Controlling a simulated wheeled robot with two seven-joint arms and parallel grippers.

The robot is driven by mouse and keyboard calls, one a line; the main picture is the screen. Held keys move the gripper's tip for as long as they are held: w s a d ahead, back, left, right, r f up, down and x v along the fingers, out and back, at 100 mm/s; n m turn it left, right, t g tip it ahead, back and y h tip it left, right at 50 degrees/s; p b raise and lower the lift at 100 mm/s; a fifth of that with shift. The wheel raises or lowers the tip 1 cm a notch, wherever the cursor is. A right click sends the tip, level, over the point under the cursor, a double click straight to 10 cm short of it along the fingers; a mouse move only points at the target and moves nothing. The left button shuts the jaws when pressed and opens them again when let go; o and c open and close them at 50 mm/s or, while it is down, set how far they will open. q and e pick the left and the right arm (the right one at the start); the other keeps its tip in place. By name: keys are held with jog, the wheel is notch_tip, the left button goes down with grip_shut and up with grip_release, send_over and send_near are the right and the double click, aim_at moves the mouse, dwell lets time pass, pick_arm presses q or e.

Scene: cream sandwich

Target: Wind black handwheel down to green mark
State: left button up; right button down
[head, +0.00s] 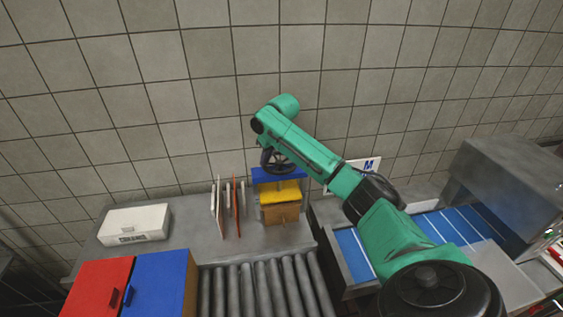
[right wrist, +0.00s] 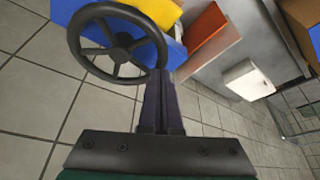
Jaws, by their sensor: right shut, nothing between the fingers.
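The black handwheel (right wrist: 123,41) has a round rim and spokes and fills the upper left of the right wrist view. In the head view the handwheel (head: 267,162) is partly covered by my right arm. It sits at the blue top plate (head: 258,175) of a stand with a yellow block (head: 280,192) below. My right gripper (right wrist: 160,76) is shut and empty, its fingertips at the wheel's lower right rim in the picture. I cannot tell whether they touch it. No green mark can be made out. My left gripper is not in view.
A rack of upright panels (head: 217,212) stands left of the stand, and a white box (head: 150,218) farther left. Red (head: 98,285) and blue (head: 160,280) boxes are front left, rollers (head: 262,290) in front. A blue belt (head: 440,232) and grey hood (head: 510,185) lie right.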

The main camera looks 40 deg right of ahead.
aim_at(288, 169)
jog(key=shift+w+d+r, duration=0.1)
jog(key=shift+w+r, duration=0.15)
jog(key=shift+r, duration=0.5)
jog(key=shift+s+r, duration=0.15)
jog(key=shift+r, duration=0.15)
jog(key=s+d, duration=0.6)
jog(key=d, duration=0.1)
jog(key=shift+d, duration=0.1)
jog(key=shift+w, duration=0.1)
jog(key=shift+f, duration=0.15)
jog(key=shift+f+b, duration=0.6)
jog(key=shift+f, duration=0.5)
jog(key=shift+s+a+f+p, duration=0.15)
jog(key=shift+s+a, duration=0.1)
jog(key=shift+a, duration=0.4)
jog(key=shift+s+a+p, duration=0.15)
jog(key=shift+s+a, duration=0.05)
jog(key=shift+a, duration=0.45)
jog(key=shift+a, duration=0.1)
